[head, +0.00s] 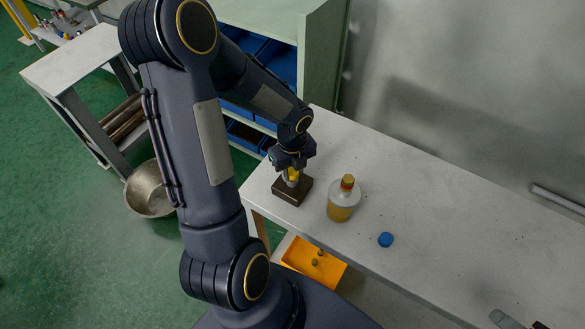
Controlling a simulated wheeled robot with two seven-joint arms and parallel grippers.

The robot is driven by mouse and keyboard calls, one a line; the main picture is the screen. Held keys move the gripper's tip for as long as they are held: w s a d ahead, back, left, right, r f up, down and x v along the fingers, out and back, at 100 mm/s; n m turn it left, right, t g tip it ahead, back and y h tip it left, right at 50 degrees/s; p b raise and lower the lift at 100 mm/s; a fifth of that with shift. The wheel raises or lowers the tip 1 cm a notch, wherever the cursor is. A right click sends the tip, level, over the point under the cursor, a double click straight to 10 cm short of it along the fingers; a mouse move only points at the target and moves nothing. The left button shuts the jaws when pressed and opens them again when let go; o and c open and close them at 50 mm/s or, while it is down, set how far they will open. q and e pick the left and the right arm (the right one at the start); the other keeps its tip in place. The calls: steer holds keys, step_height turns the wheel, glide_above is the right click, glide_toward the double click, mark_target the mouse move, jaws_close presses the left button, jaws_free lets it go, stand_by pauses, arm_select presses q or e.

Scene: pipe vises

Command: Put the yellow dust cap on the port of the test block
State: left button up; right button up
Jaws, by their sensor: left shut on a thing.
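The test block (291,193) is a dark brown block on the left end of the white workbench. My left gripper (292,172) points down directly above it and is shut on the yellow dust cap (292,177). The cap is at the top of the block, where the port would be. The port itself is hidden by the cap and fingers, and I cannot tell whether the cap is seated on it. My right gripper is not in view.
A bottle with amber liquid and a red-and-yellow top (343,198) stands close right of the block. A blue cap (386,239) lies farther right on the workbench (440,215). An orange bin (313,264) sits below the front edge. The bench's middle is clear.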

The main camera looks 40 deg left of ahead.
mark_target(292, 171)
arm_select(q)
steer(key=shift+f+b, duration=0.3)
steer(key=shift+f, duration=0.2)
steer(key=o, duration=1)
steer(key=shift+o, duration=0.2)
steer(key=shift+r+p, duration=0.4)
steer(key=shift+r, duration=3.5)
steer(key=shift+r, duration=0.1)
